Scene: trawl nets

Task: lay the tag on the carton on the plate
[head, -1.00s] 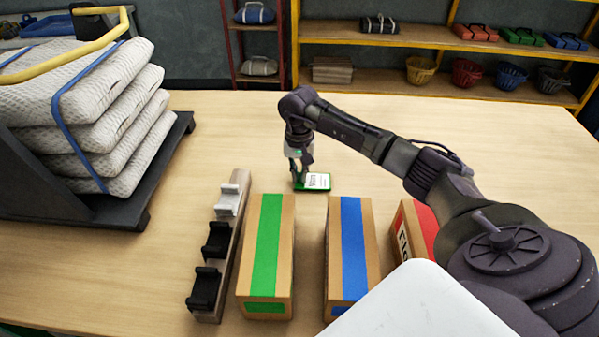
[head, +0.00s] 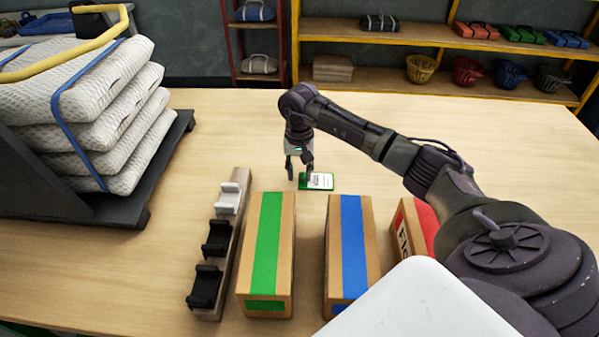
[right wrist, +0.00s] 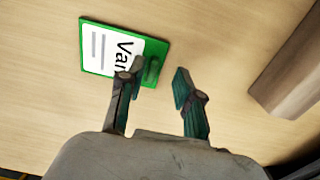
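A flat green tag (head: 318,182) with a white printed label lies on the table behind the cartons. It also shows in the right wrist view (right wrist: 96,66), with a raised green tab at its edge. My right gripper (head: 300,174) is open at the tag's left side, its fingers apart and nothing between them. In the right wrist view one finger of the gripper (right wrist: 158,72) overlaps the tag's edge beside the tab; the other is over bare table. A green-striped carton (head: 267,240), a blue-striped carton (head: 352,245) and a partly hidden red-striped carton (head: 404,238) stand in front. I cannot pick out a separate plate. My left gripper is not in view.
A wooden rack (head: 236,240) with one white and two black holders stands left of the green-striped carton. Strapped white sacks (head: 100,110) are stacked on a dark pallet (head: 165,165) at the left. The table behind the tag is clear.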

